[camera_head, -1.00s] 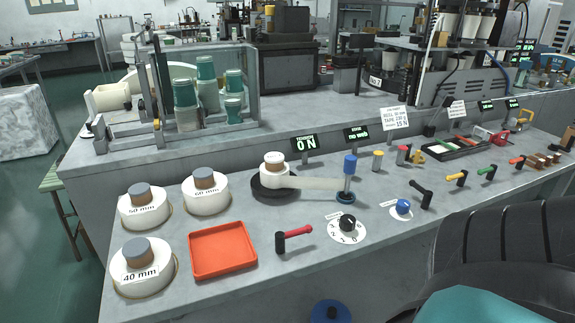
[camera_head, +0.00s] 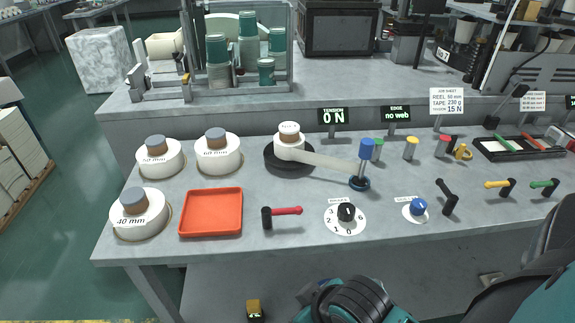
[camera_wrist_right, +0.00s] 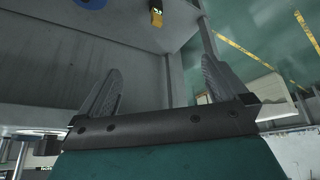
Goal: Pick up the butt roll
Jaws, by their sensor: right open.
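No thing is labelled as a butt roll. A small white roll with a brown core (camera_head: 289,137) sits on a black disc (camera_head: 275,158) on the bench, with a pale web strip (camera_head: 328,162) running right from it. Three wider white rolls with grey-brown cores, one marked 40 mm (camera_head: 138,222), stand at the bench's left: two more are behind it (camera_head: 160,164) (camera_head: 217,158). My right gripper (camera_wrist_right: 158,88) is open and empty in the right wrist view, apart from every roll. My left gripper is not in view.
An orange tray (camera_head: 211,212) lies beside the 40 mm roll. A red-handled lever (camera_head: 283,212), a dial (camera_head: 345,216) and a blue knob (camera_head: 418,207) line the bench front. A blue-topped post (camera_head: 366,150) stands at the strip's right end. Green cups (camera_head: 248,50) stand on the back shelf.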

